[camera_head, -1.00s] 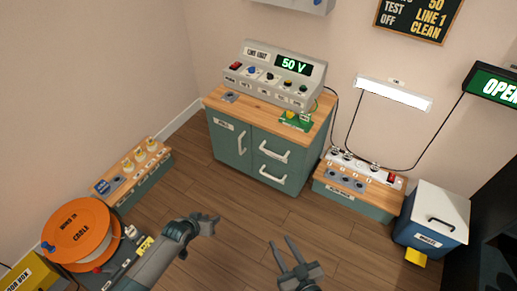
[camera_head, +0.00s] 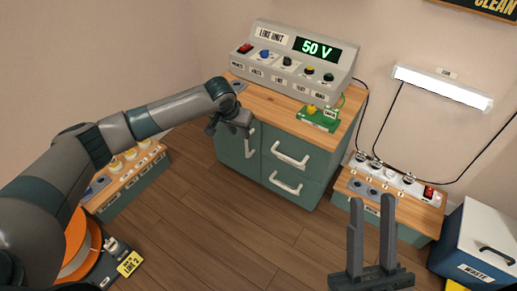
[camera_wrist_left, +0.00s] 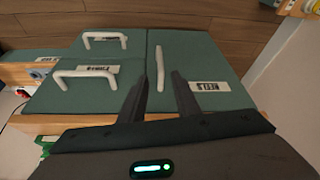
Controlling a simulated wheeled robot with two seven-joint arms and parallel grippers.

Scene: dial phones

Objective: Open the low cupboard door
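The low cupboard door (camera_head: 232,155) is the left green front of the wooden-topped cabinet and looks closed. Its white upright handle (camera_head: 250,142) is partly behind my left gripper (camera_head: 232,124). In the left wrist view the door (camera_wrist_left: 215,70) has a label and the handle (camera_wrist_left: 178,62) runs upright. My left gripper also shows there (camera_wrist_left: 160,76), open, with the handle's near end appearing between its fingertips; whether they reach around it I cannot tell. Nothing is gripped.
Two drawers with white handles, upper (camera_head: 291,160) and lower (camera_head: 285,187), are beside the door. A console (camera_head: 295,65) reading 50 V and a green board (camera_head: 318,117) stand on top. A low socket bench (camera_head: 385,190) and waste bin (camera_head: 482,240) are right. Floor in front is clear.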

